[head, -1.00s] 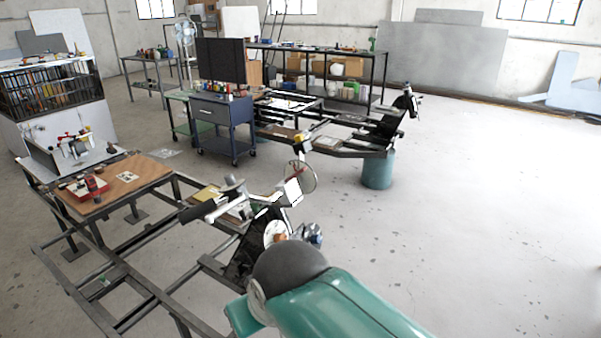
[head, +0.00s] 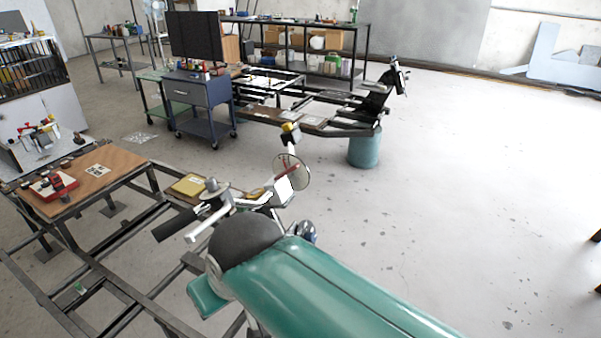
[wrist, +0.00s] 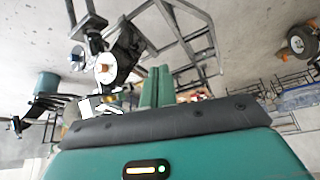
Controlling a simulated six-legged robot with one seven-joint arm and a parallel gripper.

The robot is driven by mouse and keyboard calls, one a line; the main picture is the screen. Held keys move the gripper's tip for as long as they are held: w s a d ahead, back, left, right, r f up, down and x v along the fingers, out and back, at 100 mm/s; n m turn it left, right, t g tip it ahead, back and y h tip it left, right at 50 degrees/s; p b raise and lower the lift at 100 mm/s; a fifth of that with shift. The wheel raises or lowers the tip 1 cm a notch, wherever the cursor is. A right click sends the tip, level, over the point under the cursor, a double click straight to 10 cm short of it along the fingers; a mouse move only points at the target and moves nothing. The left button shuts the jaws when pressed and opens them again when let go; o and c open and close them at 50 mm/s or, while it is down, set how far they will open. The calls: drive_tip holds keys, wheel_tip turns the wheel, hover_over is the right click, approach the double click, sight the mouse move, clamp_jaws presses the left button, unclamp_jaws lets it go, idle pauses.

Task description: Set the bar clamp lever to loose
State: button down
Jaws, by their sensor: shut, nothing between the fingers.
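In the head view a silver bar with a dark handle (head: 182,224) sits at the near end of the metal frame. It may be the bar clamp, but I cannot tell its lever's setting. A red device with a black lever (head: 58,183) stands on the brown board to the left. My teal arm covers the foreground and hides part of the frame end. I cannot make out my gripper in the head view. In the wrist view my gripper (wrist: 157,70) shows two teal fingers close together, shut and empty. They touch nothing that I can see.
The dark metal frame (head: 130,288) fills the lower left. A round hoop (head: 290,172) stands up beyond my arm. The floor on the right (head: 460,200) is mostly clear.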

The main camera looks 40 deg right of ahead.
drive_tip(key=shift+s, duration=0.15)
drive_tip(key=w+d+f+m+y, duration=0.25)
drive_tip(key=d+m+y, duration=0.25)
drive_tip(key=m, duration=0.4)
drive_tip(key=w+d+f+m+y, duration=0.1)
drive_tip(key=w+d+m+y, duration=0.35)
drive_tip(key=m, duration=0.35)
drive_tip(key=s+d+m+t+h, duration=0.1)
drive_tip(key=d+m+t, duration=0.5)
drive_tip(key=d, duration=0.7)
drive_tip(key=s+d+m+t+h, duration=0.2)
drive_tip(key=d+m+t, duration=0.3)
drive_tip(key=d+m, duration=0.4)
drive_tip(key=d, duration=0.5)
drive_tip(key=shift+s+f+t, duration=0.2)
drive_tip(key=shift+f+t, duration=0.05)
drive_tip(key=shift+t, duration=0.15)
drive_tip(key=shift+h, duration=0.25)
